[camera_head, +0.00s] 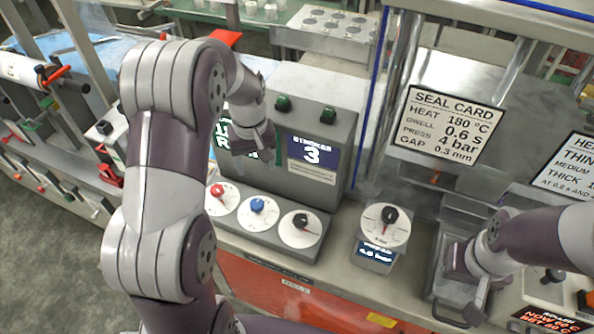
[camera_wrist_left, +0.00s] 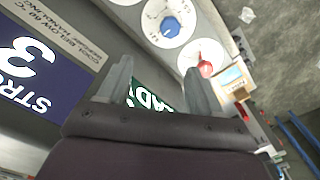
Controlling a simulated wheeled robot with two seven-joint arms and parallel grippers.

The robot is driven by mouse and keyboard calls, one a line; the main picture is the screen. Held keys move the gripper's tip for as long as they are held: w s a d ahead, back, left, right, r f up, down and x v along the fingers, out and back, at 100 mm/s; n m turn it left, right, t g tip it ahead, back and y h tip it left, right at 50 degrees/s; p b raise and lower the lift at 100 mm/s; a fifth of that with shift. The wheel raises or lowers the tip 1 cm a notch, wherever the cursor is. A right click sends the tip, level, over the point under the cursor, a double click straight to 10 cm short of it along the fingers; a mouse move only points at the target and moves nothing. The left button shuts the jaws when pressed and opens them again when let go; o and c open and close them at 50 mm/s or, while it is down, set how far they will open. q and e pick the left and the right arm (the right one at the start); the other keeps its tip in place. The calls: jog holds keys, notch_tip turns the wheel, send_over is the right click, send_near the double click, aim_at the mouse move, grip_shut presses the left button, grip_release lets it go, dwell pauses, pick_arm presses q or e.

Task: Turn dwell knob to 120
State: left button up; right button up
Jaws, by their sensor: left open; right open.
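Three dial knobs sit on the sloped grey panel of the sealing station: a red knob (camera_head: 218,190), a blue knob (camera_head: 257,205) and a black knob (camera_head: 301,220), each on a white round dial. Their labels are too small to read, so I cannot tell which is dwell. The left wrist view shows the blue knob (camera_wrist_left: 171,27) and the red knob (camera_wrist_left: 205,68) beyond the fingertips. My left gripper (camera_head: 253,150) is open and empty, above and behind the dials, apart from them; its fingers also show in the wrist view (camera_wrist_left: 161,78). My right gripper (camera_head: 470,285) is at the metal tray.
A separate dial with a black knob (camera_head: 389,215) stands right of the panel. A display (camera_head: 312,153) reads 3. A seal card (camera_head: 452,125) lists dwell 0.6 s. A metal tray (camera_head: 449,312) lies under my right gripper.

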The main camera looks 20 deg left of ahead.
pick_arm(q)
jog(key=p, duration=0.2)
send_over(256, 202)
jog(key=s, duration=0.1)
notch_tip(256, 202, down, 5)
jog(key=shift+s+a, duration=0.1)
jog(key=f, duration=0.2)
jog(key=w+f, duration=0.1)
jog(key=f, duration=0.3)
jog(key=shift+w+d+f+p, duration=0.2)
jog(key=shift+w+f+p, duration=0.1)
jog(key=shift+f, duration=0.1)
jog(key=shift+s+a+f, duration=0.1)
jog(key=shift+s, duration=0.3)
jog(key=shift+w+f, duration=0.1)
jog(key=shift+w, duration=0.1)
jog(key=c, duration=1.1)
pick_arm(e)
jog(key=r, duration=0.1)
jog(key=s+r, duration=0.1)
jog(key=r, duration=0.1)
jog(key=shift+s+a, duration=0.3)
